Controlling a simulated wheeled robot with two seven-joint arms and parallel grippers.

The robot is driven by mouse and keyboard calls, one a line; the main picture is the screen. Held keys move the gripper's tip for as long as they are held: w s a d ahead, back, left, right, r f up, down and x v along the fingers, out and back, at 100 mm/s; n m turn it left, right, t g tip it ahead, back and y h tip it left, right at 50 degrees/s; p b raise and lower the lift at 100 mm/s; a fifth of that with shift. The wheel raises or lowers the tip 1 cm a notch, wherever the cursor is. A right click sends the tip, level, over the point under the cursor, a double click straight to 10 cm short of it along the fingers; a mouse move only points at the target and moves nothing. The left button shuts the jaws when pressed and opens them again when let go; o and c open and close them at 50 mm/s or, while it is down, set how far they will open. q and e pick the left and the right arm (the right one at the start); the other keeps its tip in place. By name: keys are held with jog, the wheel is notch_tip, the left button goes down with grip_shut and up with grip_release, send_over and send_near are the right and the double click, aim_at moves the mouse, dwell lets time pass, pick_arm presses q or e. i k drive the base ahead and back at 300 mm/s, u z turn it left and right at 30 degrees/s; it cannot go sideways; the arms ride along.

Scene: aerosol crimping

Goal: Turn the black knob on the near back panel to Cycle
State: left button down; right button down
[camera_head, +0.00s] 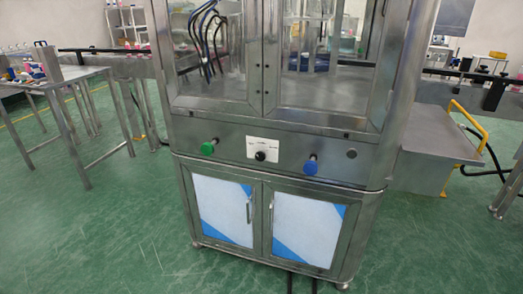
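The black knob (260,156) sits in the lower part of a white label plate (263,149) on the steel panel of the machine. The small lettering on the plate is too small to read, and I cannot tell which position the knob points to. A green button (208,148) is to the left of the knob and a blue button (311,165) is to its right. Neither of my grippers shows in the head view.
The machine's glazed doors (263,95) are above the panel and its lower cabinet doors (222,208) are below, all shut. A steel table (75,76) stands at the left. A steel box with a yellow handle (440,150) is at the right. Green floor (110,230) in front is clear.

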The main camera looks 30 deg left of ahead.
aim_at(260, 156)
jog(key=z, duration=2.25)
jog(key=k, duration=1.6)
jog(key=u, duration=2.45)
jog(key=i, duration=0.5)
